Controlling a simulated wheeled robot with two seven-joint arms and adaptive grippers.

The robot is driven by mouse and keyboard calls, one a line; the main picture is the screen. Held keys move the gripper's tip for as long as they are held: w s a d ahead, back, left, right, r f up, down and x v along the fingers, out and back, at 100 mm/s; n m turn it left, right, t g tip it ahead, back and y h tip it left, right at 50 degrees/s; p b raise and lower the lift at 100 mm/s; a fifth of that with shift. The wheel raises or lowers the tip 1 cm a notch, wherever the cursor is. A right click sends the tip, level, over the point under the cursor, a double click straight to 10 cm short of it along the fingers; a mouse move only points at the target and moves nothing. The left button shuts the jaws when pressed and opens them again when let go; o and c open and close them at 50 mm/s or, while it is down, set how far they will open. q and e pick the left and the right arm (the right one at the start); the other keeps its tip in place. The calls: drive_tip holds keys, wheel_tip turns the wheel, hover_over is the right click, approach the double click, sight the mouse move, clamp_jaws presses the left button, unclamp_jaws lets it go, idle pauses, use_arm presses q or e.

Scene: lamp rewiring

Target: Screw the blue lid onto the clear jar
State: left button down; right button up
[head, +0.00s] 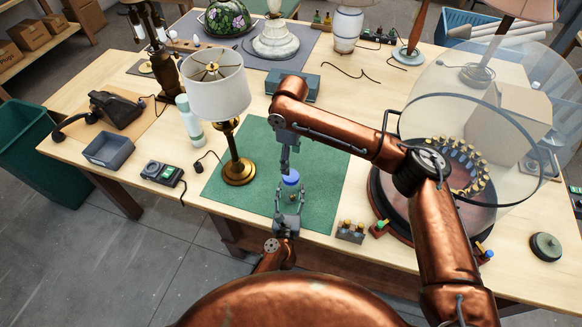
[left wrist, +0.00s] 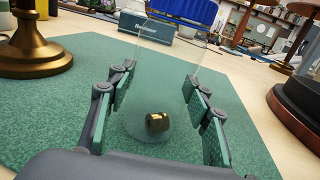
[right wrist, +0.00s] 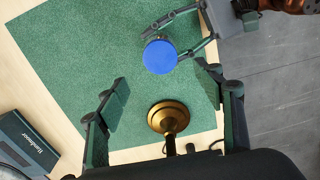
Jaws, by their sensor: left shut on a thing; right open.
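The clear jar (head: 290,193) stands upright on the green mat (head: 327,190) in the head view. In the left wrist view the jar (left wrist: 158,100) is see-through and has a small brass piece inside. The blue lid (head: 291,178) sits on top of the jar; whether it is threaded cannot be told. My left gripper (head: 288,205) is shut on the jar from the near side. My right gripper (head: 286,168) is open and points down above the lid. In the right wrist view the lid (right wrist: 160,57) lies just beyond the gap between the open fingers (right wrist: 162,77) and hides the jar.
A brass lamp (head: 236,150) with a white shade stands on the mat left of the jar. A round base with a clear dome (head: 470,130) stands right, behind my right arm. A small holder (head: 350,231) is near the front edge. A blue-grey box (head: 305,88) lies behind the mat.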

drive_tip(key=shift+r, duration=1.6)
use_arm(q)
drive_tip(key=c, duration=0.9)
unclamp_jaws()
drive_tip(key=shift+c, duration=0.2)
drive_tip(key=s, duration=0.8)
drive_tip(key=s+a, duration=0.1)
drive_tip(key=s, duration=0.3)
drive_tip(key=shift+a, duration=0.1)
